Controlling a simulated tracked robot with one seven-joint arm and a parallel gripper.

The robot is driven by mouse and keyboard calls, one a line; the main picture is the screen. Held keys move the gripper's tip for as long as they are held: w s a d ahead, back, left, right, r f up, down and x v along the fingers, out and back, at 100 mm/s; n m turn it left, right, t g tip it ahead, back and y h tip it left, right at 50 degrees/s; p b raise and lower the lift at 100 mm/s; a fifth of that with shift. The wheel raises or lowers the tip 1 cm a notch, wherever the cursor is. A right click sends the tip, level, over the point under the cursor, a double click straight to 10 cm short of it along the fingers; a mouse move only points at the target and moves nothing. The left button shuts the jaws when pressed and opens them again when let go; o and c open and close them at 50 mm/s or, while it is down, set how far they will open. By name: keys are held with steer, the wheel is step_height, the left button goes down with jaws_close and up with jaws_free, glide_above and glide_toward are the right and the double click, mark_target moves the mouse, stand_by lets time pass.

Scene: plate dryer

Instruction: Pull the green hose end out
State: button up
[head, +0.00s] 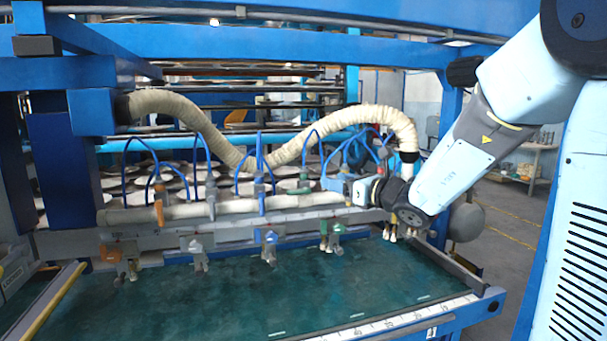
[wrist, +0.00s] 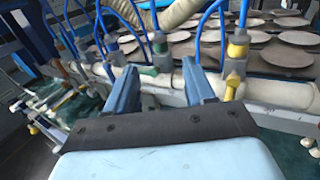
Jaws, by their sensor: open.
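A green hose end (head: 304,184) sits on the long pipe at a blue hose in the head view, to the left of my gripper. In the wrist view a green fitting (wrist: 148,71) shows between the two fingers, ahead of them. My gripper (head: 334,186) reaches in from the right at about the height of the pipe. In the wrist view my gripper (wrist: 159,68) has its two blue fingers wide apart, with nothing held. I cannot tell how far the fingertips are from the green fitting.
A yellow fitting (wrist: 237,50) stands just right of the right finger. A cream corrugated hose (head: 365,115) arches above. Blue hoses rise along the pipe (head: 230,207). Plates lie behind it, and the green table (head: 240,295) in front is mostly clear.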

mark_target(307, 174)
steer(key=x, duration=1.2)
steer(key=shift+w+a, duration=0.2)
steer(key=shift+a, duration=0.1)
steer(key=shift+c, duration=0.5)
jaws_close()
